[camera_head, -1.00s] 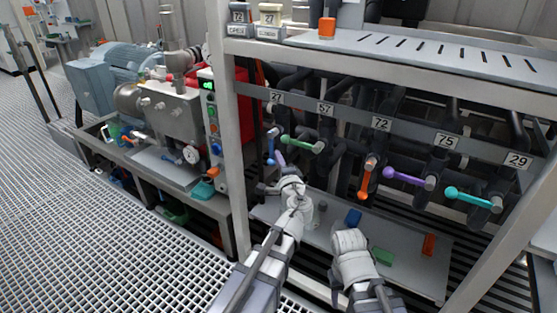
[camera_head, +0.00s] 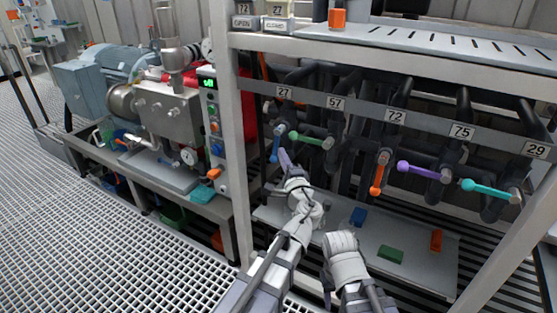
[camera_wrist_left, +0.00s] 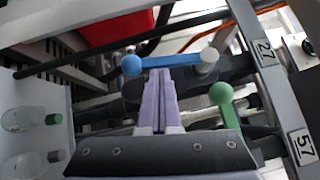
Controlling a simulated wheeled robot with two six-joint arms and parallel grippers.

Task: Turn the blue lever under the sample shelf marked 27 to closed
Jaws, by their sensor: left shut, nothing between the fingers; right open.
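The blue lever (camera_head: 276,146) is below the label 27 (camera_head: 285,91) at the left end of the row, its handle hanging steeply down in the head view. In the left wrist view the blue lever (camera_wrist_left: 165,61) runs from its ball end at the left to a grey pivot at the right. My left gripper (camera_head: 284,156) has pale purple fingers, shut and empty. In the left wrist view its fingertips (camera_wrist_left: 160,74) are at the middle of the handle; I cannot tell if they touch. My right gripper (camera_head: 343,245) is low in front of the shelf, its fingers hidden.
A green lever (camera_head: 308,140) under label 57 is close on the right; orange, purple and cyan levers follow. A shelf post (camera_head: 236,150) is left of the blue lever.

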